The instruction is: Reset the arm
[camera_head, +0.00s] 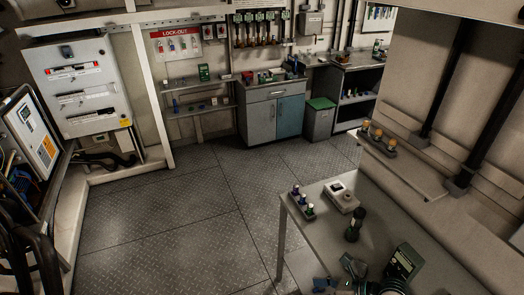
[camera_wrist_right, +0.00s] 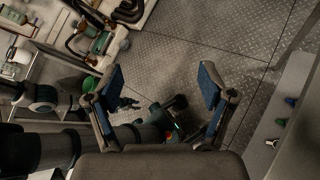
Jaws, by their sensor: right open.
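My right gripper (camera_wrist_right: 160,78) shows in the right wrist view with its two blue-padded fingers spread wide. Nothing is between the fingertips, and the patterned metal floor shows beyond them. At the bottom edge of the head view are small blue and dark parts near the table; I cannot tell for sure that they are this gripper. My left gripper cannot be made out in either view.
A grey table (camera_head: 335,238) at lower right bears a rack of coloured-top pieces (camera_head: 303,203), a white box (camera_head: 341,197), a dark flashlight-like item (camera_head: 355,224) and a green-black device (camera_head: 404,263). A cabinet (camera_head: 273,117) stands at the back. Open floor (camera_head: 160,225) lies left.

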